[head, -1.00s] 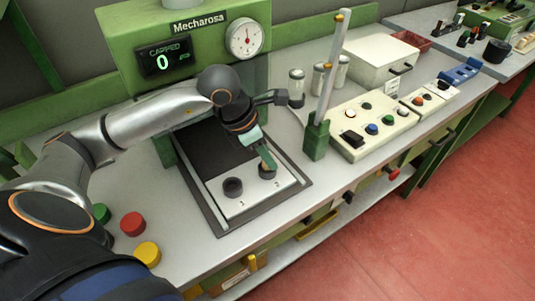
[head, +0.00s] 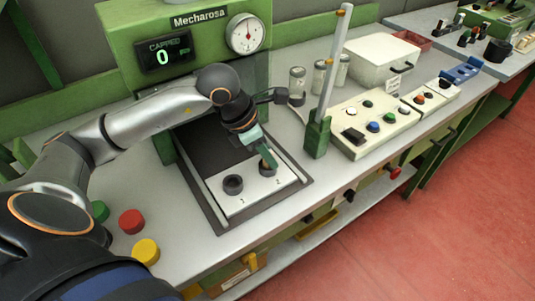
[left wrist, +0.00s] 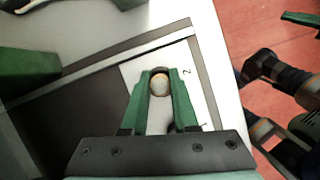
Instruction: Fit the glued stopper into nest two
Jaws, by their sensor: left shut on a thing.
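My left gripper (head: 266,160) is over nest two (head: 267,171), the right-hand dark ring on the white plate, by the number 2. In the left wrist view its green fingers (left wrist: 160,90) are shut on the glued stopper (left wrist: 160,85), a small round tan piece with a paler top. The dark rim of nest two (left wrist: 158,71) shows just behind the stopper. The fingers hide much of it, so I cannot tell how deep the stopper sits. Nest one (head: 233,184) is a dark, open ring to the left. My right gripper does not show.
The white plate (head: 250,196) lies in a dark-framed bed under the green press (head: 120,45), whose display reads 0. A green post (head: 317,138) and a button panel (head: 380,124) stand to the right. Red (head: 132,221), yellow (head: 146,251) and green caps lie at left.

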